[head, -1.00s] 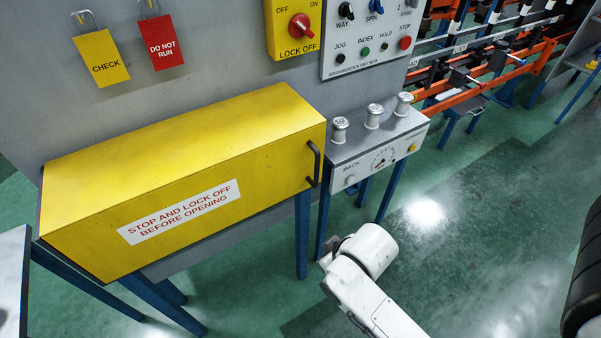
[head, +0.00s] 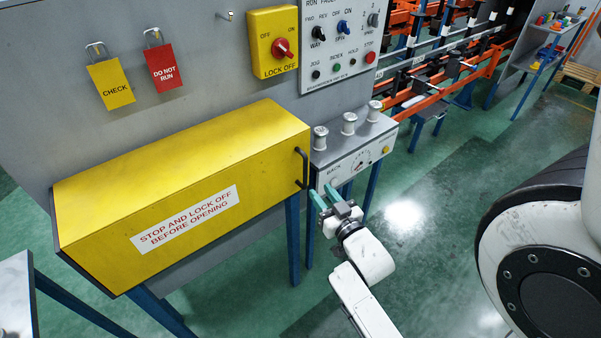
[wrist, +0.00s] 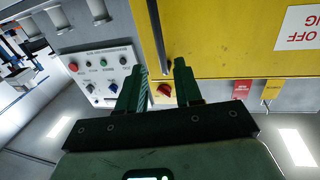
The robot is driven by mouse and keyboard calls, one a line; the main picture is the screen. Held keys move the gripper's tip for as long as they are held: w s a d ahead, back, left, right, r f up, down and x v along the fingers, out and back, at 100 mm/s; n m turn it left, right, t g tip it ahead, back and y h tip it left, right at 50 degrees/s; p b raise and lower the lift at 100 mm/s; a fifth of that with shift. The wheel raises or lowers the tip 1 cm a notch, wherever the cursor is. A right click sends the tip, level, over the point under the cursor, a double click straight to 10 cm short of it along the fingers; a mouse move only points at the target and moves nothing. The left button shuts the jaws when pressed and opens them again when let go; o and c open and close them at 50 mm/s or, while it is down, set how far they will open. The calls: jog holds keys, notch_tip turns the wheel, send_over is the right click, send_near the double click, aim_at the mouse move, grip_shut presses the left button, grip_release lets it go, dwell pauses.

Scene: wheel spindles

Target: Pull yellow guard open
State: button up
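The yellow guard (head: 180,185) is a long box with a "STOP AND LOCK OFF BEFORE OPENING" label, mounted on the grey panel and closed. Its black bar handle (head: 301,168) stands upright at the right end of its front face. My gripper (head: 324,194) is in front of the guard's right end, below and right of the handle, apart from it. In the wrist view the two green fingers of my gripper (wrist: 161,72) are spread with nothing between them. The dark handle (wrist: 158,38) shows beyond the gap, against the yellow guard (wrist: 225,40).
A grey box with several white knobs (head: 349,124) stands just right of the guard. Above are a yellow lock-off switch (head: 273,42), a button panel (head: 342,48) and two hanging tags (head: 164,68). Blue legs (head: 292,240) stand below. The green floor at right is open.

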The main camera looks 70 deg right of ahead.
aim_at(306, 173)
jog(key=p+x, duration=0.1)
jog(key=x, duration=0.9)
jog(key=shift+w+d+p, duration=0.1)
jog(key=shift+p, duration=0.3)
jog(key=shift+c, duration=0.5)
grip_shut()
